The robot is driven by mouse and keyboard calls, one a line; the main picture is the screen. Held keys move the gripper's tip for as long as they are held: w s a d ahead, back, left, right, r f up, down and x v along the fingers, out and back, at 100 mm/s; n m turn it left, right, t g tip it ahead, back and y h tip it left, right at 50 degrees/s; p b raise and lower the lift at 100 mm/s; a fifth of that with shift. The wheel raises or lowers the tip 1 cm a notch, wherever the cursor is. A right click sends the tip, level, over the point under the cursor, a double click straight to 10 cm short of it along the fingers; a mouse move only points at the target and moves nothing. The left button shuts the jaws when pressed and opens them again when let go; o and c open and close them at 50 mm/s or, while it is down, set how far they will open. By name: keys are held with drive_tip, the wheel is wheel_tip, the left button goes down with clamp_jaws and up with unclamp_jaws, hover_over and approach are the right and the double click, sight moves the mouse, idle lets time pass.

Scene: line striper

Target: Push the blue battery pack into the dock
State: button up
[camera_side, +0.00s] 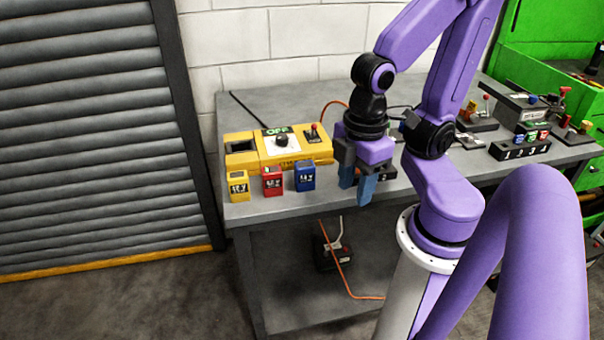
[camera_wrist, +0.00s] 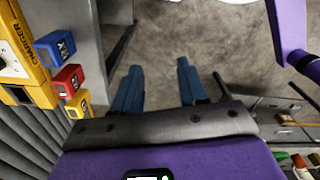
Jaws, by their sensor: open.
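The blue battery pack (camera_side: 305,176) stands upright on the grey table, at the right end of a row with a red pack (camera_side: 272,181) and a yellow pack (camera_side: 238,186). The wrist view also shows the blue pack (camera_wrist: 55,48) at the left. Behind the row lies the yellow charger (camera_side: 300,147), with a dark open dock (camera_side: 240,147) at its left end. My gripper (camera_side: 358,188) is right of the blue pack, apart from it. Its blue fingers point down, and in the wrist view the fingers (camera_wrist: 158,80) are spread with nothing between them.
The charger carries a dial (camera_side: 281,140) and a red-tipped lever (camera_side: 313,131). A numbered black block (camera_side: 520,149) and other devices stand at the table's right. The table's front edge runs close to the packs. A red pack (camera_wrist: 67,80) and a yellow pack (camera_wrist: 77,105) show in the wrist view.

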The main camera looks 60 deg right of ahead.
drive_tip(key=o, duration=0.4)
drive_tip(key=shift+c, duration=0.2)
drive_tip(key=m, duration=0.4)
approach(305, 164)
drive_tip(key=shift+w+a+f, duration=0.1)
drive_tip(key=shift+a+f, duration=0.05)
drive_tip(key=shift+f, duration=4.6)
